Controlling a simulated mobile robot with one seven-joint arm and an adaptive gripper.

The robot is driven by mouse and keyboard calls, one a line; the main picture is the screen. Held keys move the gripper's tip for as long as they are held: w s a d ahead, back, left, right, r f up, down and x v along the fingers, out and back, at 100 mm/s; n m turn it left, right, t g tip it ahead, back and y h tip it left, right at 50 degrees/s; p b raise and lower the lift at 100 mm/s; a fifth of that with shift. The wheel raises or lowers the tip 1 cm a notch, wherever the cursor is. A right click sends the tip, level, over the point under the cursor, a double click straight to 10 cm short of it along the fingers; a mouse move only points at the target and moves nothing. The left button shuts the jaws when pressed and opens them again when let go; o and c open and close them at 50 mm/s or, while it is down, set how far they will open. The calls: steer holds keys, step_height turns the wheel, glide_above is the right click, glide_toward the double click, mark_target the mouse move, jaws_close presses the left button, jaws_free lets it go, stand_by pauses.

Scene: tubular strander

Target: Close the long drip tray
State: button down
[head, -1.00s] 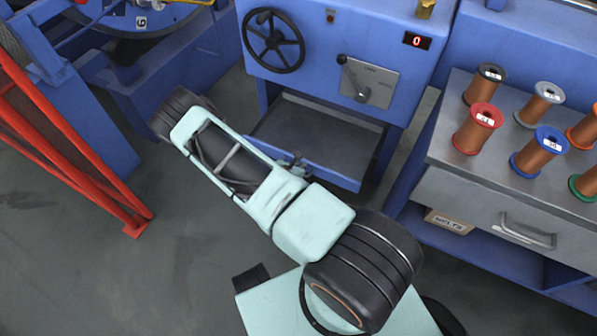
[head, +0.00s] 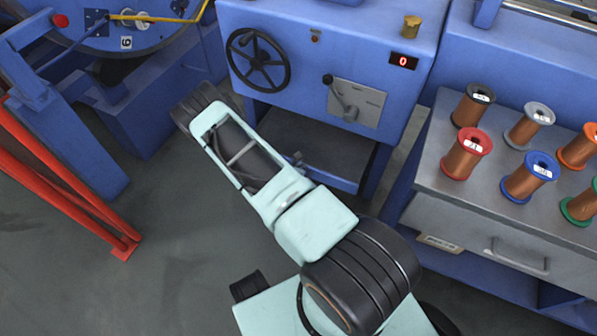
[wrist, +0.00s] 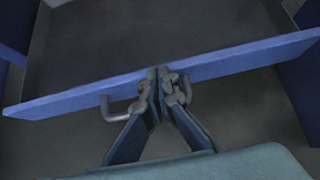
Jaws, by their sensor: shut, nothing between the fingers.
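The long drip tray is a dark, shallow pan (head: 318,136) with a blue front panel, low under the blue machine in the head view. It stands partly out. In the wrist view its dark floor (wrist: 130,45) and blue front panel (wrist: 70,98) cross the picture, slightly tilted. A grey bar handle (wrist: 117,110) is on the front panel, its middle hidden behind my fingers. My gripper (wrist: 160,80) is shut and empty, its tips at the panel's middle, apparently touching it. In the head view my arm covers the tray's left part.
The blue machine front carries a black handwheel (head: 258,60) and a lever plate (head: 356,103) above the tray. A grey bench (head: 440,170) with several wire spools stands at right. Red rails (head: 70,195) stand at left. The floor before the tray's right side is clear.

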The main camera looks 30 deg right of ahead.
steer(key=b, duration=0.2)
glide_above(312, 158)
steer(key=shift+d, duration=0.25)
steer(key=shift+a, duration=0.15)
